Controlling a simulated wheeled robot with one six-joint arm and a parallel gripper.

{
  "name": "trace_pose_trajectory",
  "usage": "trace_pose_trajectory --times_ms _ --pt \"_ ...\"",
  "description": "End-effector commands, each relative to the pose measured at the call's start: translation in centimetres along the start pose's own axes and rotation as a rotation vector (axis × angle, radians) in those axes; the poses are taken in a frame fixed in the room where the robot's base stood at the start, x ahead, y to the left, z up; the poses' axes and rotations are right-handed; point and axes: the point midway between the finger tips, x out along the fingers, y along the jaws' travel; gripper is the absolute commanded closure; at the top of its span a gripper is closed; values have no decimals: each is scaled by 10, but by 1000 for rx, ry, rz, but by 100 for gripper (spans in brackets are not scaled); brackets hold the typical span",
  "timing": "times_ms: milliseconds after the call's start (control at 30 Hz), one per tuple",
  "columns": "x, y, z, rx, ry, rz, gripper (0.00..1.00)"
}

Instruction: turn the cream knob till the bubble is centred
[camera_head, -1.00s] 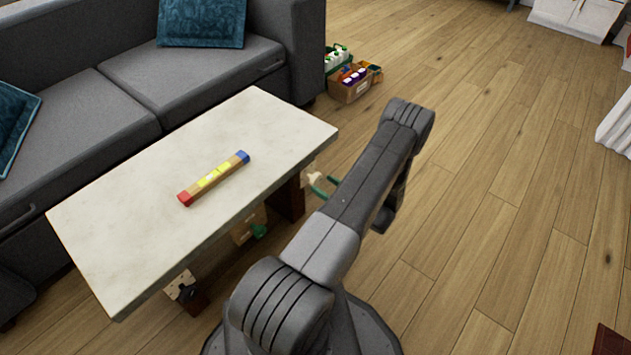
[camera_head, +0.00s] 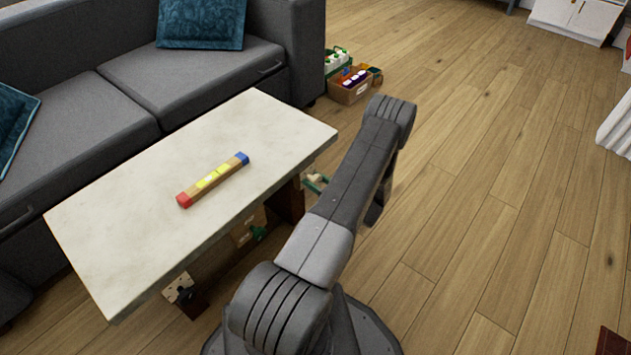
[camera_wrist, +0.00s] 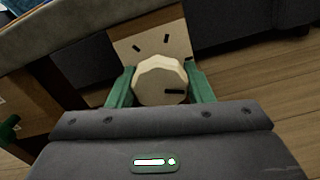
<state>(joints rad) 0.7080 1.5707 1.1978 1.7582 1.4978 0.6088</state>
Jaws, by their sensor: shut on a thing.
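The cream knob (camera_wrist: 158,80) sits on a pale plate (camera_wrist: 150,42) with dark tick marks. Its dark pointer line points right in the wrist view. My gripper (camera_wrist: 160,88) is shut on the knob, one green finger on each side. In the head view, my green fingers (camera_head: 316,184) show small beside the table's right end, partly behind my arm. The level (camera_head: 213,180), a wooden bar with a red end, a blue end and a yellow middle, lies on the pale tabletop (camera_head: 130,240). The bubble is too small to place.
A grey sofa (camera_head: 200,75) stands behind the table. Boxes of small items (camera_head: 352,85) stand on the floor past its right end. Another plate with a dark knob (camera_head: 180,290) is under the table's near edge.

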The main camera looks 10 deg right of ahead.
Motion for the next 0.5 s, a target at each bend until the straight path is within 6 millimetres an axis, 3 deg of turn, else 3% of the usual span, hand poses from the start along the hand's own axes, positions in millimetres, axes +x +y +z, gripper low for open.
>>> trace_pose_trajectory --times_ms 267,500 --pt "0 0 -2 -60 0 1 76" --pt "0 -1 -3 -219 0 2 76"
